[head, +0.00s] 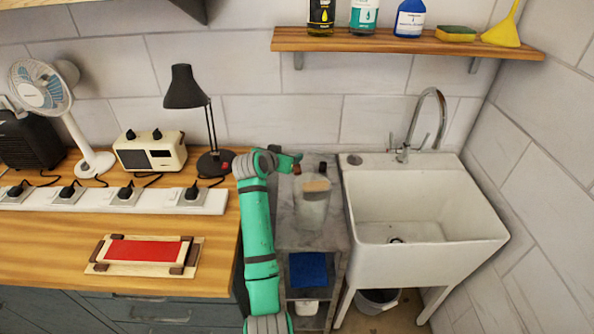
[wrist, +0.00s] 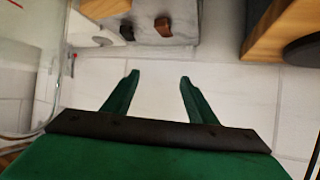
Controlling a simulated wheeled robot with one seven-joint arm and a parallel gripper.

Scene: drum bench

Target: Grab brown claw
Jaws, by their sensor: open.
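A small brown piece, which I take to be the brown claw (wrist: 163,27), lies near the edge of a grey surface at the top of the wrist view. In the head view a small brown piece (head: 296,169) shows by my gripper's end, at the back of the grey stand. My gripper (wrist: 158,78) is open and empty. Its green fingers are apart, with pale wall tiles between and beyond them. The claw is beyond the fingertips and not between them. In the head view my gripper (head: 289,162) is small and partly hidden by my wrist.
A black piece (wrist: 127,31) lies beside the brown one. A clear jar (head: 312,205) stands on the grey stand (head: 335,238). The white sink (head: 430,250) is to the right. A desk lamp (head: 184,90) and wooden bench (head: 45,228) are to the left.

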